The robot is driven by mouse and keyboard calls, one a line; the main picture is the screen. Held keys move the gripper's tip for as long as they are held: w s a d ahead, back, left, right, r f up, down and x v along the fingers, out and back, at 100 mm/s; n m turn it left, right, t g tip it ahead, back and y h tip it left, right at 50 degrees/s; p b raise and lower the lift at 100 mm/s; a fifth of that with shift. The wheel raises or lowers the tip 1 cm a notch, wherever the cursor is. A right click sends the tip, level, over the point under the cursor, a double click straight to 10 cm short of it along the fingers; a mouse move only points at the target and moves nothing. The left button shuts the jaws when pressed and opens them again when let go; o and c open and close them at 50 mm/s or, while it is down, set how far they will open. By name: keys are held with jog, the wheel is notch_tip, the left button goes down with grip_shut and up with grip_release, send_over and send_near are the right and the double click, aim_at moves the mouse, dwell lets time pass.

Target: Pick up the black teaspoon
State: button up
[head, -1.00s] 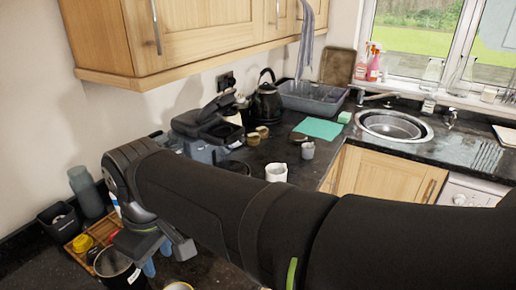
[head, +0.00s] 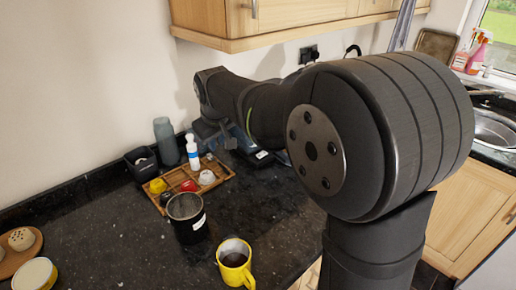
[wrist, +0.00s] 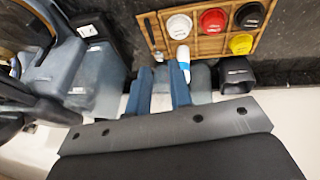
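My gripper (head: 222,140) is small at the far end of my arm in the head view, above the counter near the wall. In the wrist view its two blue fingers (wrist: 160,88) are apart, and nothing shows held between them. A wooden tray (wrist: 208,46) with several round coloured lids lies beyond the fingertips. My arm hides part of the counter.
A white bottle (head: 192,152), a grey-green bottle (head: 166,142) and a black box (head: 141,165) stand behind the tray. A black canister (head: 188,222) and yellow mug (head: 235,262) stand in front. A blue-grey appliance (wrist: 96,84) is close to my gripper. The left counter is mostly bare.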

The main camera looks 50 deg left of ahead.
jog(key=w+a+f, duration=0.1)
jog(key=w+a, duration=0.2)
send_near(220, 164)
jog(key=shift+x, duration=4.25)
jog(key=shift+d, duration=0.15)
grip_shut()
